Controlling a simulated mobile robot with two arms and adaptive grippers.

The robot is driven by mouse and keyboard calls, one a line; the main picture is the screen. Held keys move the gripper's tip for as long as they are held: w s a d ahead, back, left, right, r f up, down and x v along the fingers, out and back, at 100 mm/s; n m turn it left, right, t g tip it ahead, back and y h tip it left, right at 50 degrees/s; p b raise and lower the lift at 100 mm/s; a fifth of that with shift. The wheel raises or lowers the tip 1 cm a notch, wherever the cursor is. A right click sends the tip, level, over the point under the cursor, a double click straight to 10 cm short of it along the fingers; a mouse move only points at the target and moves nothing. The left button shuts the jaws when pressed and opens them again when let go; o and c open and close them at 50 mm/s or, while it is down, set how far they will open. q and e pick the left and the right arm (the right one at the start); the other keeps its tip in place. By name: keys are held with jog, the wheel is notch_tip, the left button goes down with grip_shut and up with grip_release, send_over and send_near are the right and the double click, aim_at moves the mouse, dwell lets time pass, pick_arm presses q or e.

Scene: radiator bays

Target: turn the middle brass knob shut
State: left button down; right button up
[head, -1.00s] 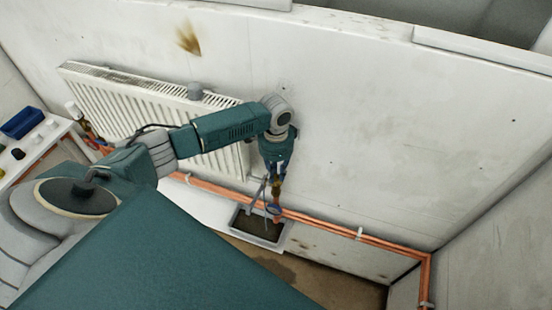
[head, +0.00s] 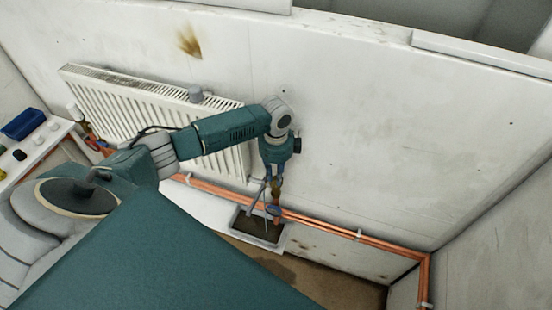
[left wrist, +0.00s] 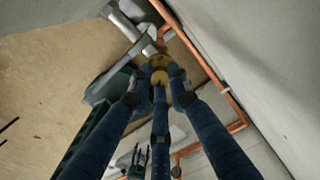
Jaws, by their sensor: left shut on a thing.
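The brass knob (left wrist: 159,76) shows in the left wrist view between the fingertips of my left gripper (left wrist: 158,82). The blue fingers are closed around it and hide part of it. In the head view my left gripper (head: 274,190) points down at the lower right end of the radiator, by the copper pipes. The fingers and wrist hide most of the knob there, and its angle cannot be told. My right gripper is not clearly seen in either view.
A white radiator (head: 150,115) hangs on the wall left of the gripper. Copper pipes (head: 330,226) run low along the wall. A dark tray (head: 240,236) lies below the gripper. A white bench with a blue box (head: 23,124) stands at far left.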

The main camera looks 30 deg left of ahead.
pick_arm(q)
jog(key=shift+m, duration=0.3)
jog(key=c, duration=1.6)
grip_release()
jog(key=shift+c, duration=0.2)
notch_tip(320, 180, up, 12)
